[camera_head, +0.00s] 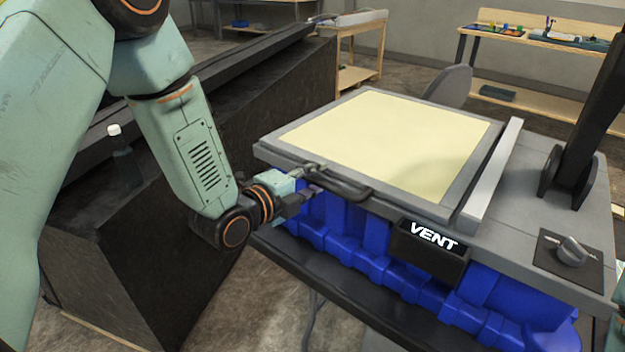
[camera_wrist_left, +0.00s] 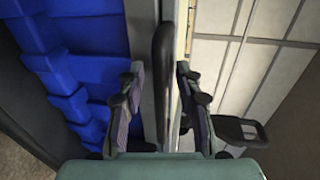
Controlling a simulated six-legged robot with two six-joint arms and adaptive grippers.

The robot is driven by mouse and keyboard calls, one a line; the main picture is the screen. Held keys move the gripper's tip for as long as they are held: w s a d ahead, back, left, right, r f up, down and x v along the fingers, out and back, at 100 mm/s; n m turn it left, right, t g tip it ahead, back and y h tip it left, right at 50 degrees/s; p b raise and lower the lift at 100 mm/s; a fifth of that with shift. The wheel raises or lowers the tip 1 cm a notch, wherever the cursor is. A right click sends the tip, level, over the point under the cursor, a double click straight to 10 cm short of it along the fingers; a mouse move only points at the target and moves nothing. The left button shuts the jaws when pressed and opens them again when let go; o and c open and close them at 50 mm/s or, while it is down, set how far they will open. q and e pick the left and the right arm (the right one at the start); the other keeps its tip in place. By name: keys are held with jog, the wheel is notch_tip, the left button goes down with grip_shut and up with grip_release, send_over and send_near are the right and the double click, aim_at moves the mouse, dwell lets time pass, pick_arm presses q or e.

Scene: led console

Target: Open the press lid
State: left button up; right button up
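The press lid (camera_head: 385,140) is a grey-framed panel with a pale yellow face, lying about flat on top of the blue-fronted press. A dark bar handle (camera_head: 345,188) runs along its front edge. My left gripper (camera_head: 312,187) is at the left end of this handle, at the front of the lid. In the left wrist view the handle (camera_wrist_left: 163,80) stands between the two fingers of my left gripper (camera_wrist_left: 158,105), with gaps visible on both sides, so the fingers are open around it. My right gripper is out of view.
A lit VENT sign (camera_head: 432,239) and a rotary knob (camera_head: 571,251) are at the press's front right. A dark upright arm (camera_head: 580,140) rises at right. A dark console (camera_head: 150,240) with a bottle (camera_head: 122,155) stands at left. Wooden benches are behind.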

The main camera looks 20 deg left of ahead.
pick_arm(q)
jog(key=shift+s+a+r, duration=0.1)
jog(key=shift+s, duration=0.05)
jog(key=shift+c, duration=0.8)
jog(key=shift+d, duration=0.2)
jog(key=shift+c, duration=1.4)
jog(key=shift+a, duration=0.1)
grip_shut()
